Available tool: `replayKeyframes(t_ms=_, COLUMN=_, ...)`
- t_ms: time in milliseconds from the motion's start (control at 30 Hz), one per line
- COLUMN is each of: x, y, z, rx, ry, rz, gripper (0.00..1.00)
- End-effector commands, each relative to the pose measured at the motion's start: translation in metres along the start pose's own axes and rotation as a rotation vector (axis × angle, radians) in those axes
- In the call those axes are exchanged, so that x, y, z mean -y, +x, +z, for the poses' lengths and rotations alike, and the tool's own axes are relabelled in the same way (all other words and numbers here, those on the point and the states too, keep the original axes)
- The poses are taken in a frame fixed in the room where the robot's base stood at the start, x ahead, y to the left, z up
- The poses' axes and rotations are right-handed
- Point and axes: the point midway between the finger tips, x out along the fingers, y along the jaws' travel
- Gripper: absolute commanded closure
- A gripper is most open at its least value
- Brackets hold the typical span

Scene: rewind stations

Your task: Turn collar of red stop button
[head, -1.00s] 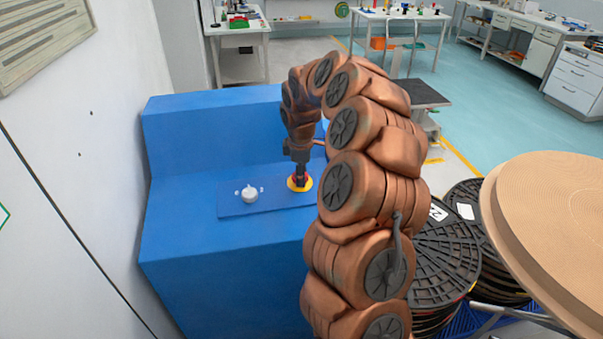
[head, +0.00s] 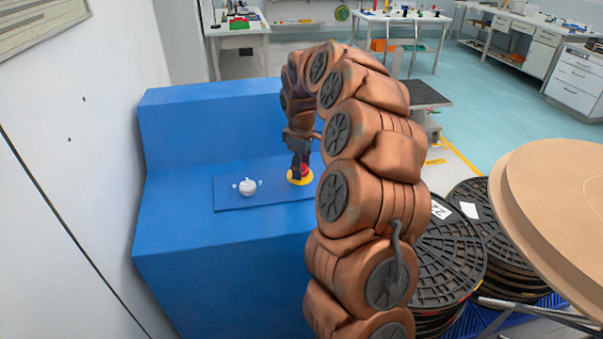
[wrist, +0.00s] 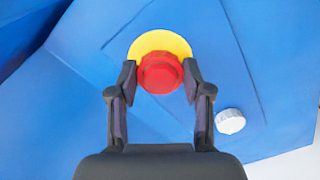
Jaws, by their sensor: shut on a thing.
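The red stop button (wrist: 160,74) sits on a round yellow plate (wrist: 158,41) on the blue panel. In the wrist view my gripper (wrist: 159,80) has one finger on each side of the red button, shut on its rim. In the head view my gripper (head: 301,168) points down over the button from above, and the red button (head: 305,170) and yellow plate (head: 300,181) show partly around the fingers. The near side of the button is partly hidden by the fingers there.
A white knob (head: 248,188) stands left of the button on the same blue panel (head: 225,204); it also shows in the wrist view (wrist: 230,121). The blue console (head: 200,260) steps up behind. Black reels (head: 440,250) and a large tan disc (head: 555,225) stand at right.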

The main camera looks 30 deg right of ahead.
Motion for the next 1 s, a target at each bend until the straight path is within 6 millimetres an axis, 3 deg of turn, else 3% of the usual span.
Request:
replayKeyframes(t_ms=433, x=0.0012, y=0.0027, z=0.0009, rx=0.003, ry=0.251, rz=-0.011, gripper=0.86)
replayKeyframes(t_ms=1000, x=0.0014, y=0.0007, z=0.0013, rx=0.005, ry=0.296, rz=-0.013, gripper=0.86)
